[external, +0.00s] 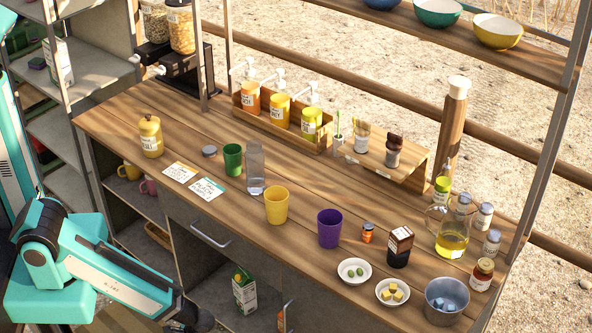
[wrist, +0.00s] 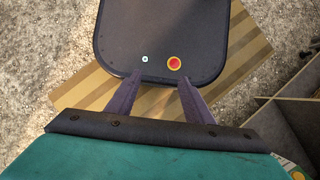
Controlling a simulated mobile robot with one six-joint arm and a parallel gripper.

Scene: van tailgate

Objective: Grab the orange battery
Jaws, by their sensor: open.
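I cannot make out an orange battery for sure in either view. A small orange cylinder with a dark cap and a label (external: 367,233) stands upright on the wooden counter (external: 310,260), between the purple cup (external: 329,228) and a dark box (external: 400,246); it looks more like a small jar. My gripper (wrist: 156,80) shows in the wrist view with its two dark fingers spread apart and nothing between them. In the external view my arm reaches low in front of the counter, and its end is at the bottom edge, below the counter top.
Yellow (external: 276,205) and green (external: 232,159) cups, a clear bottle (external: 255,170), white dishes (external: 354,271), a metal pot (external: 446,301) and a glass jug (external: 452,235) crowd the counter. Lower shelves hold a carton (external: 244,290) and mugs. In the wrist view, striped planks (wrist: 85,90) lie on gravel.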

